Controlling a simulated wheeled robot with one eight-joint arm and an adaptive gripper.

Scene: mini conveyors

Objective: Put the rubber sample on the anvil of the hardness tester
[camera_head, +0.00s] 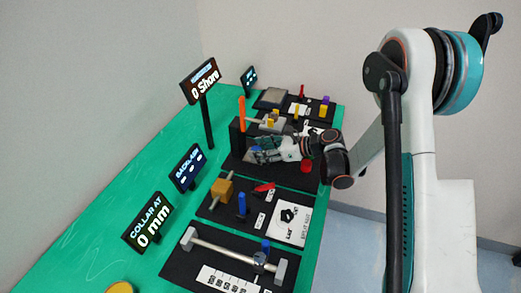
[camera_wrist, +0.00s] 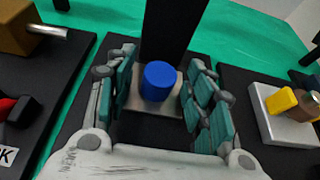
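The hardness tester (camera_head: 238,138) is a dark upright post on a black base in the head view, with an orange lever on top. Its anvil is a grey plate (camera_wrist: 133,128) in front of the post (camera_wrist: 172,35) in the wrist view. A blue cylinder (camera_wrist: 158,82), apparently the rubber sample, appears upright on this plate; it also shows in the head view (camera_head: 257,149). My gripper (camera_wrist: 160,98) is around the cylinder, its teal-padded fingers spread to left and right with gaps beside it. The contact under the cylinder is partly unclear.
A red round piece (camera_head: 306,166) lies at the base's right edge. A sign (camera_head: 201,81) reads 0 Shore. Nearer stations hold an orange block (camera_head: 221,188), a blue peg (camera_head: 242,205) and a rail (camera_head: 225,251). Farther stations stand behind.

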